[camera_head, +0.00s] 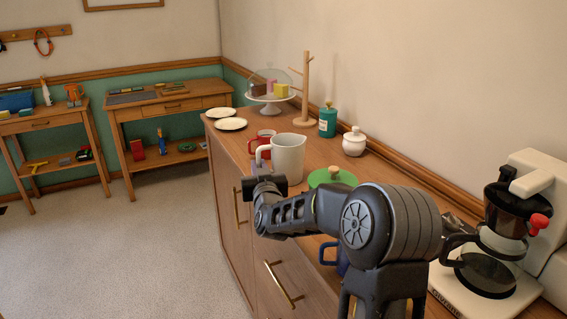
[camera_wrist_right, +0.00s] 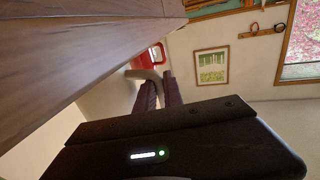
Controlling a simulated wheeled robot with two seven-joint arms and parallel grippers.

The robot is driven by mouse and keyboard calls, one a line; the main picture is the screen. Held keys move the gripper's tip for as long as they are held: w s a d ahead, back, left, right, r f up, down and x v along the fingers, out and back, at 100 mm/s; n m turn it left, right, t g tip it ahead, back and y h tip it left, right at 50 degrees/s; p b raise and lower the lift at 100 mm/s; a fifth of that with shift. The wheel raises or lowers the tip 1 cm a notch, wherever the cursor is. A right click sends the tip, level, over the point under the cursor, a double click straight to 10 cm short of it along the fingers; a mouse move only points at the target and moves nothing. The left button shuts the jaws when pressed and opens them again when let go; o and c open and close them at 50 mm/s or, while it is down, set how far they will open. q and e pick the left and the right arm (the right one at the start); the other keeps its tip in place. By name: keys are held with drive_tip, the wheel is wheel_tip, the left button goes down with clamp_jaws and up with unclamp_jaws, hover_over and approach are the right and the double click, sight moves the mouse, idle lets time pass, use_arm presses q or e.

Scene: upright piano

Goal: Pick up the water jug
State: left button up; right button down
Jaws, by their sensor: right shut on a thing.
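The water jug (camera_head: 288,158) is a pale grey-white pitcher, upright at the counter's front edge, with its handle on the left side. In the right wrist view its pale body (camera_wrist_right: 105,108) and handle show beyond my fingers. My right gripper (camera_wrist_right: 159,80) is shut on the jug's handle, with one dark finger on each side. My left gripper is not in view.
On the wooden counter (camera_head: 222,138), a red mug (camera_head: 262,138) stands just behind the jug. A white sugar pot (camera_head: 354,143), green canister (camera_head: 327,122) and mug tree (camera_head: 306,90) stand further back. A coffee maker (camera_head: 495,240) is at right.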

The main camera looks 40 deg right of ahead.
drive_tip(key=shift+r, duration=0.15)
drive_tip(key=shift+r, duration=0.2)
idle(0.3)
drive_tip(key=shift+r+p, duration=0.75)
drive_tip(key=shift+r, duration=4)
